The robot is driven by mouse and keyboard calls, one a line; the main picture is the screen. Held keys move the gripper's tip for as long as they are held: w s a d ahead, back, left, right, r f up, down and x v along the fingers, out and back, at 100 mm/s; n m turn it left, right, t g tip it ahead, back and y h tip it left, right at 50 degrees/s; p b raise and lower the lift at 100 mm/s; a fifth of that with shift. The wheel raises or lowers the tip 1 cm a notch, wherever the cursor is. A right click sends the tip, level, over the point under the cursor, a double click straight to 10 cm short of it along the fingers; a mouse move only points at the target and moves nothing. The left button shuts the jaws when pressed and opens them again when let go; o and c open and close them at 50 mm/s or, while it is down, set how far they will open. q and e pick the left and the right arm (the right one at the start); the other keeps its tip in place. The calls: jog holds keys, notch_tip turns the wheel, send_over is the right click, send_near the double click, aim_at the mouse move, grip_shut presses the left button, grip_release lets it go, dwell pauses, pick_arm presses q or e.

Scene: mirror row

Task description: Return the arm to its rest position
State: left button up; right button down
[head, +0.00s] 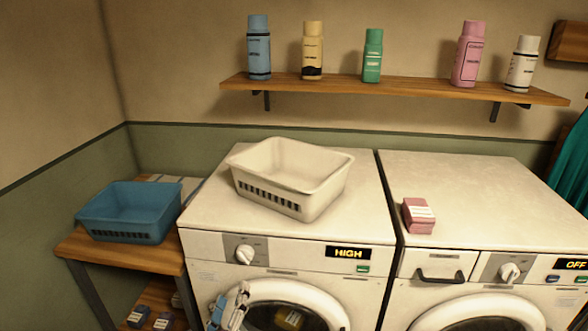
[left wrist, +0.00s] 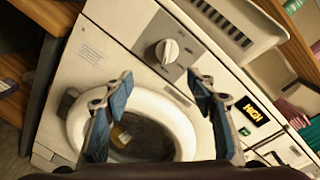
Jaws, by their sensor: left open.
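My left gripper (head: 230,306) is low in the head view, in front of the left machine near its round door. In the left wrist view my left gripper (left wrist: 158,88) has its blue fingers spread apart with nothing between them. Beyond them are the left machine's white knob (left wrist: 167,51) and its round door (left wrist: 180,120). The fingers appear clear of the knob. The left machine (head: 205,215) has its knob (head: 245,254) beside a display (head: 348,253) reading HIGH. My right gripper is not in view.
A white basket (head: 290,180) stands on the left machine. A pink box (head: 418,215) sits on the right machine (head: 470,180), whose display reads OFF. A blue basket (head: 128,212) stands on a wooden table (head: 80,245) at left. A wall shelf (head: 400,91) holds several bottles.

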pick_arm(q)
jog(key=s+a+f+n+g, duration=0.2)
jog(key=s+f+n+g, duration=0.15)
jog(key=f, duration=0.75)
jog(key=s+a+f+n+g, duration=0.1)
jog(key=s+f+n+g, duration=0.3)
jog(key=f, duration=0.7)
jog(key=s+a+f+n+g, duration=0.1)
jog(key=s+a+f+n, duration=0.3)
jog(key=f, duration=0.8)
jog(key=s+d+f+n+g, duration=0.1)
jog(key=s+f+n, duration=0.3)
jog(key=s, duration=0.8)
jog(key=s+d+f+n+g, duration=0.1)
jog(key=s+f+n+g, duration=0.3)
jog(key=s+f, duration=0.5)
jog(key=s+d+f+n+g, duration=0.1)
jog(key=s+f+n, duration=0.4)
jog(key=s, duration=1)
notch_tip(320, 180, down, 2)
jog(key=shift+s+f+g+h+b, duration=0.15)
jog(key=shift+s+g+h+b, duration=0.2)
jog(key=shift+g, duration=0.5)
